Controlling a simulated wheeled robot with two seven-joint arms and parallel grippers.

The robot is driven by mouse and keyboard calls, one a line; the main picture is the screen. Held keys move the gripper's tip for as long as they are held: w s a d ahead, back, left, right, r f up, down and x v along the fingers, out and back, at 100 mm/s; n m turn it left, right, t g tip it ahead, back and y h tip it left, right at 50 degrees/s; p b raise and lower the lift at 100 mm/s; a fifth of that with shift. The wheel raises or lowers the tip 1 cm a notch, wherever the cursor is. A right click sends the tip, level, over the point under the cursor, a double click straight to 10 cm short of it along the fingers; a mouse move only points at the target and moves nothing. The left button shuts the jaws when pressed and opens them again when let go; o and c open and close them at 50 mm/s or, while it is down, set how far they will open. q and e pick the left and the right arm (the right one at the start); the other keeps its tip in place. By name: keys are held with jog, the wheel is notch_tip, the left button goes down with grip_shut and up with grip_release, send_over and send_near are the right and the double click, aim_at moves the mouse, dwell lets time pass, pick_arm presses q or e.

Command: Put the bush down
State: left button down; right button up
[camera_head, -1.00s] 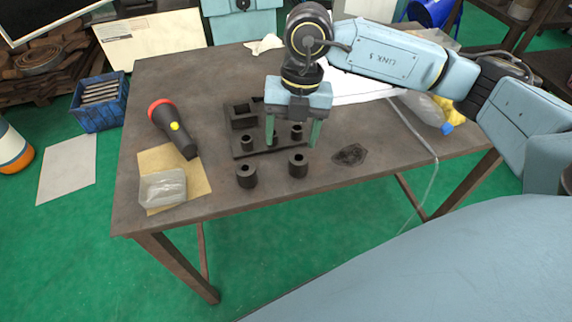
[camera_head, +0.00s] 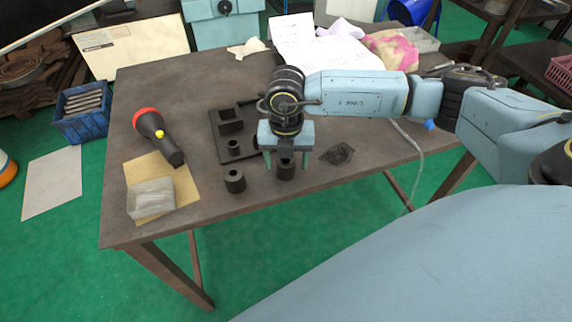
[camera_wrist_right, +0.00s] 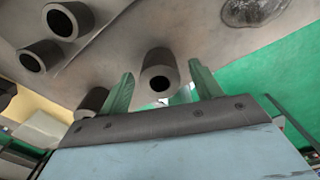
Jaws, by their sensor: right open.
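Several dark cylindrical bushes with centre holes are in view. One bush (camera_head: 286,171) stands upright on the table near its front edge, between the two green fingers of my right gripper (camera_head: 286,161). In the right wrist view this bush (camera_wrist_right: 160,72) shows between the open fingertips (camera_wrist_right: 162,88), with gaps on both sides. The gripper is open and holds nothing. A second bush (camera_head: 235,182) stands on the table to the left. A dark base plate (camera_head: 217,128) with a square block (camera_head: 230,119) and a bush (camera_head: 234,147) lies behind, partly hidden by my gripper.
A red and black torch (camera_head: 158,135) and a clear box (camera_head: 150,199) on tan card (camera_head: 188,188) are at the left. A dark patch (camera_head: 337,154) lies right of the gripper. Papers (camera_head: 325,52) and a pink-yellow cloth (camera_head: 391,50) are at the back. The back-left tabletop is clear.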

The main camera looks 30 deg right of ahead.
jog(key=shift+f, duration=0.95)
jog(key=shift+c, duration=0.3)
jog(key=c, duration=1.2)
jog(key=shift+w+r, duration=0.1)
jog(key=shift+r, duration=0.05)
grip_shut()
